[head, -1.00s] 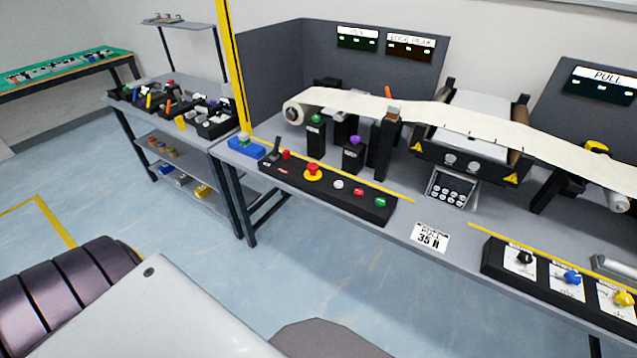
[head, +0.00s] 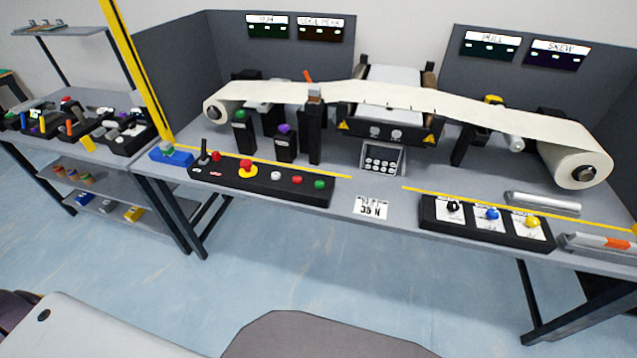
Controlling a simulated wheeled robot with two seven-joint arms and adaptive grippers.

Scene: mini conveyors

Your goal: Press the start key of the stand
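The stand (head: 370,237) is a long grey bench with a paper web running between rolls. A black key box (head: 262,190) lies at its front left edge. On it are a lever, a small red key, a red mushroom button on a yellow base (head: 247,167), a white key (head: 276,175), a red key (head: 297,180) and a green key (head: 319,184). Their labels are too small to read, so I cannot tell by text which is the start key. Neither gripper is in view.
A black box with black, blue and yellow knobs (head: 487,226) sits at the front right. A keypad (head: 380,162) and a "35 N" card (head: 371,207) lie between. A tool shelf (head: 88,150) stands left. The floor (head: 300,268) before the bench is clear.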

